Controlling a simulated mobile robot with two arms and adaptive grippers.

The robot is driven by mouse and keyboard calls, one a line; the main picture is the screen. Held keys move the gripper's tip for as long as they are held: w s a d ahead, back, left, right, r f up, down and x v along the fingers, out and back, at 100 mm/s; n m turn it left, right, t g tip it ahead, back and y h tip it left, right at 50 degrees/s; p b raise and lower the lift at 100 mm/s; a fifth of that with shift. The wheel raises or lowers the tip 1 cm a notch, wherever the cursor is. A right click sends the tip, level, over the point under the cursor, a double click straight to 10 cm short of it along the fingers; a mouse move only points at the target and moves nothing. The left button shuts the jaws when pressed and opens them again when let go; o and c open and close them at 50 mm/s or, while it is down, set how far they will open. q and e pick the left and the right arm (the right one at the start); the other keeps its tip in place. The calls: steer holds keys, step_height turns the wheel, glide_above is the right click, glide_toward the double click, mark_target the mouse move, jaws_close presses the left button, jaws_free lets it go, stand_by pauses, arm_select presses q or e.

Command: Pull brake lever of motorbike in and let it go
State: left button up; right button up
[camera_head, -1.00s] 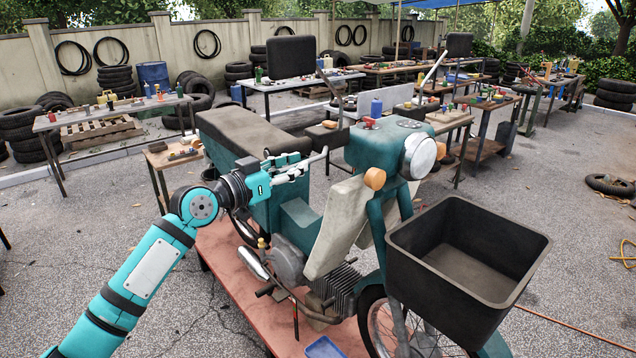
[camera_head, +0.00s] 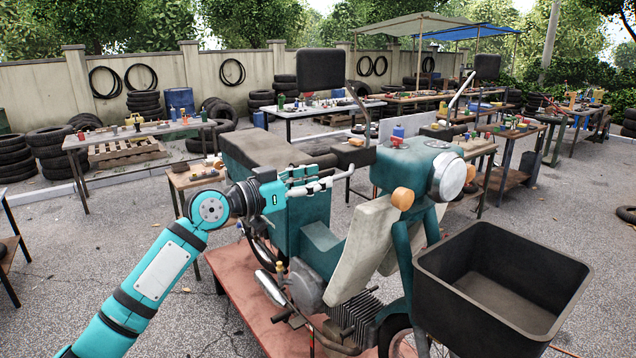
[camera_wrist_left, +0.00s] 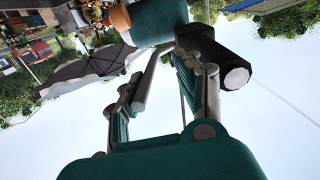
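The teal motorbike (camera_head: 345,245) stands on a reddish platform, its headlight (camera_head: 449,177) facing right. My left gripper (camera_head: 318,182) is beside the near handlebar end in the head view. In the left wrist view its two fingers (camera_wrist_left: 155,92) are apart. The grey brake lever (camera_wrist_left: 150,82) runs between them, close to the left finger; I cannot tell whether they touch. The black handlebar grip (camera_wrist_left: 215,57) lies at the right finger's tip. In the head view the gripper mostly hides the lever. My right gripper is not in view.
A black basket (camera_head: 500,285) is on the bike's front. A dark mirror (camera_head: 321,70) rises on a stalk above the handlebar. The reddish platform (camera_head: 235,285) lies under the bike. Workbenches (camera_head: 140,135) with small parts stand behind.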

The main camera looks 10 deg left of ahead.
arm_select(q)
steer(key=v, duration=1.2)
steer(key=shift+a, duration=0.15)
